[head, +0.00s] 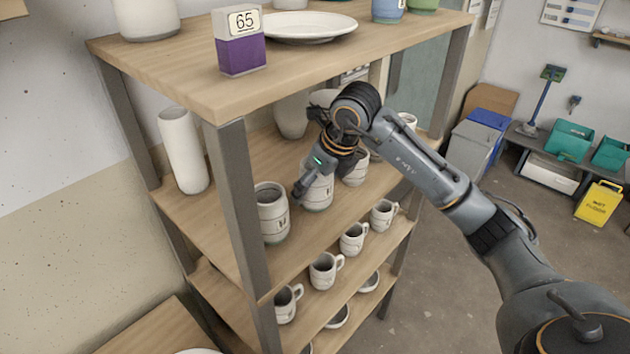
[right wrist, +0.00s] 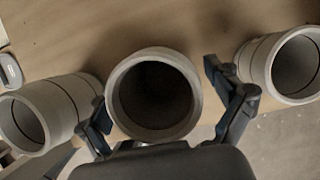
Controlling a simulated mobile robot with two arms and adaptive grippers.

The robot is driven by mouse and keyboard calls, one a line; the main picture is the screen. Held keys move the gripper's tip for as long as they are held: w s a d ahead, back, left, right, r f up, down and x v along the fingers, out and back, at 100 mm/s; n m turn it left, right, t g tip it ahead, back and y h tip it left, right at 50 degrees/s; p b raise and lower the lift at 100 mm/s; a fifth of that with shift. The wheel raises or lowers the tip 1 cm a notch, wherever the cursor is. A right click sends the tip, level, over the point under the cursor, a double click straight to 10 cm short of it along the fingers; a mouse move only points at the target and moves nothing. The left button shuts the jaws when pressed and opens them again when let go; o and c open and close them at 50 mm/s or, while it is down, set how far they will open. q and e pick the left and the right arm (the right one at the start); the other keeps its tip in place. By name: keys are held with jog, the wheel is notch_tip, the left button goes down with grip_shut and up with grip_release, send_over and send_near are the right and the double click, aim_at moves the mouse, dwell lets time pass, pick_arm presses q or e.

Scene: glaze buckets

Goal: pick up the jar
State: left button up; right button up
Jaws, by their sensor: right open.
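A pale grey jar with dark bands (head: 318,194) stands upright on the middle shelf, partly hidden by my right gripper (head: 312,176). In the right wrist view the same jar (right wrist: 153,62) shows its open, dark mouth between the two spread fingers of my right gripper (right wrist: 169,112). A similar jar (head: 272,213) stands to the left and another (head: 356,171) to the right. They flank the middle one in the right wrist view too. My left gripper is out of view.
The wooden shelf's top board (head: 180,75) overhangs the jars, with a numbered purple-and-white box (head: 240,42) and a plate (head: 305,27) on it. A grey post (head: 240,210) stands at the near corner. Mugs (head: 325,270) line the shelf below. A tall white cylinder (head: 183,150) stands at left.

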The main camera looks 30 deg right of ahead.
jog(key=shift+f, duration=0.2)
jog(key=shift+d, duration=0.1)
jog(key=c, duration=1.5)
jog(key=shift+c, duration=0.2)
jog(key=shift+r, duration=0.15)
jog(key=shift+r+b, duration=0.5)
jog(key=shift+b, duration=0.05)
jog(key=s+d+b, duration=0.3)
jog(key=s+b, duration=0.1)
jog(key=s, duration=0.4)
jog(key=s+d+b, duration=0.2)
jog(key=s+b, duration=0.3)
jog(key=s, duration=0.4)
jog(key=shift+d+r, duration=0.15)
jog(key=shift+d, duration=0.25)
